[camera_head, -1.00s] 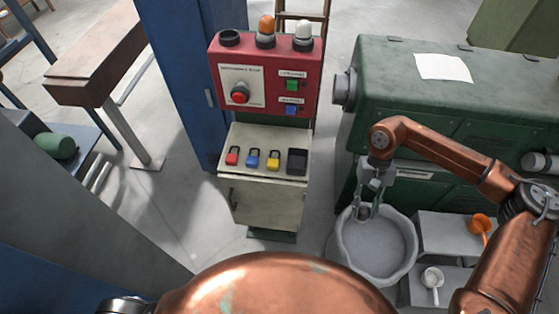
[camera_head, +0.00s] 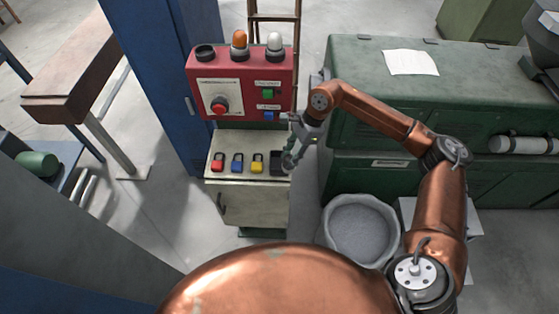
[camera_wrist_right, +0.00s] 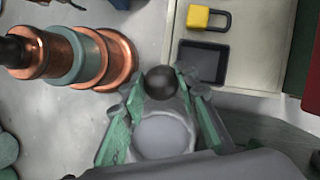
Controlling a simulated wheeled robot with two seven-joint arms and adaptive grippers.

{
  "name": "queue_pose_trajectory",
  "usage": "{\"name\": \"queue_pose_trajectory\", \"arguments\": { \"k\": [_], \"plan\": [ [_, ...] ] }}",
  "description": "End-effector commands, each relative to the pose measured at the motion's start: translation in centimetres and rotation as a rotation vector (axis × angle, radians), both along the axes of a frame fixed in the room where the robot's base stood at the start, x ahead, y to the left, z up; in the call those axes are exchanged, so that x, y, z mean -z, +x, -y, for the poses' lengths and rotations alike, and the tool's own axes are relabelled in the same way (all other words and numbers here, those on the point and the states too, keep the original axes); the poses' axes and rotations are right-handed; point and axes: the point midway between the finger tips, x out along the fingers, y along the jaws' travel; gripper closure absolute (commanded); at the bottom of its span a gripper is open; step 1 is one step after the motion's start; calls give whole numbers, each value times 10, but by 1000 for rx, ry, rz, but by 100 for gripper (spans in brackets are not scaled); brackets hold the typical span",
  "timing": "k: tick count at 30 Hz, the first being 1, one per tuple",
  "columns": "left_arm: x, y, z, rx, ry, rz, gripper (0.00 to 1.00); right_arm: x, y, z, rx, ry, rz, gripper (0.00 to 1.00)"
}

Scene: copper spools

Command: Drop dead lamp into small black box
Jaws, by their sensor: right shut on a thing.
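The dead lamp (camera_wrist_right: 160,82) is a dark, round bulb between the fingertips of my right gripper (camera_wrist_right: 160,86), which is shut on it. In the head view my right gripper (camera_head: 289,160) is at the right edge of the cream cabinet top and partly covers the small black box (camera_head: 276,159). In the right wrist view the open black box (camera_wrist_right: 203,62) lies just up and right of the lamp, apart from it in the picture. How high the lamp is above the box is hard to tell. My left gripper is not in view.
Red, blue and yellow padlocks (camera_head: 257,163) stand in a row left of the box on the cream cabinet (camera_head: 240,205). Behind is a red panel (camera_head: 280,75) with an empty black socket and orange and white lamps. A grey bucket (camera_head: 325,240) and green cabinet (camera_head: 350,120) are to the right.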

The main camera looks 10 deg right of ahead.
Motion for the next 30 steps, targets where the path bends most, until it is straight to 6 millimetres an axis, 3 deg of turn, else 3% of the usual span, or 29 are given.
{"name": "queue_pose_trajectory", "arguments": {
  "k": [6, 12, 20, 30],
  "plan": [
    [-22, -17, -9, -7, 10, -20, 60, -34, 33, -4, 468, 3, 2, 96],
    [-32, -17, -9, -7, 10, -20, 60, -51, 53, -3, 754, 1, -1, 96],
    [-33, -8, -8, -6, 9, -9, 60, -52, 61, -1, 865, -1, -5, 96],
    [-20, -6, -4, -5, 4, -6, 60, -19, 60, -1, 864, -1, -7, 96]
  ]
}}
